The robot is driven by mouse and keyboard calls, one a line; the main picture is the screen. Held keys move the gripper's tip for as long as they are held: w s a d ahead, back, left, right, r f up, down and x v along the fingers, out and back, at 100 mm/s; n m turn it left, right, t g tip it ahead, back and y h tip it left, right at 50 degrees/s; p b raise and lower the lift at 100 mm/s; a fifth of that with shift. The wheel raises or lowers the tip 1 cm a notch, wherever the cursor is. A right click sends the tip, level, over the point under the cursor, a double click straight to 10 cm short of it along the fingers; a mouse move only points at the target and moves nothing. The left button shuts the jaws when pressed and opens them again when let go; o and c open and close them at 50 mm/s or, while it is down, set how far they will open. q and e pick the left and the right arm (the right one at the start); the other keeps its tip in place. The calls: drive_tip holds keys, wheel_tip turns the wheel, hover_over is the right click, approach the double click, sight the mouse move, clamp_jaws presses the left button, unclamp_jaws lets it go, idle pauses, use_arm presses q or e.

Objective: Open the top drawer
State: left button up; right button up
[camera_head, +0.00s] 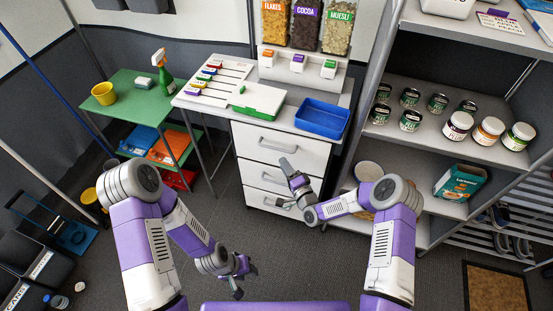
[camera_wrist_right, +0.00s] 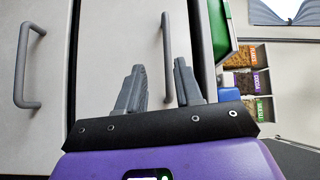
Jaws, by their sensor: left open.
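The white drawer unit stands under the counter at the centre of the head view. Its top drawer (camera_head: 256,139) looks shut; its grey bar handle (camera_head: 273,148) also shows upright in the right wrist view (camera_wrist_right: 167,40). My right gripper (camera_head: 283,184) is in front of the drawers, fingers apart. In the wrist view, the top handle appears in the gap between these fingers (camera_wrist_right: 160,88); I cannot tell how deep it sits there or whether they touch. The middle drawer's handle (camera_wrist_right: 20,65) is farther left there. My left gripper (camera_head: 246,281) is open and empty, low over the floor.
A green box (camera_head: 258,99) and a blue tray (camera_head: 322,118) stand on the counter above the drawers. A green table (camera_head: 130,95) is at left, with open shelves (camera_head: 437,140) holding cans and jars at right. The grey floor before the drawers is clear.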

sight(276, 148)
drive_tip(key=shift+m+t, duration=0.3)
drive_tip(key=shift+t, duration=0.2)
drive_tip(key=shift+r+b+x, duration=0.2)
drive_tip(key=shift+b+x, duration=1)
drive_tip(key=shift+x, duration=2.9)
drive_tip(key=shift+d, duration=0.2)
clamp_jaws()
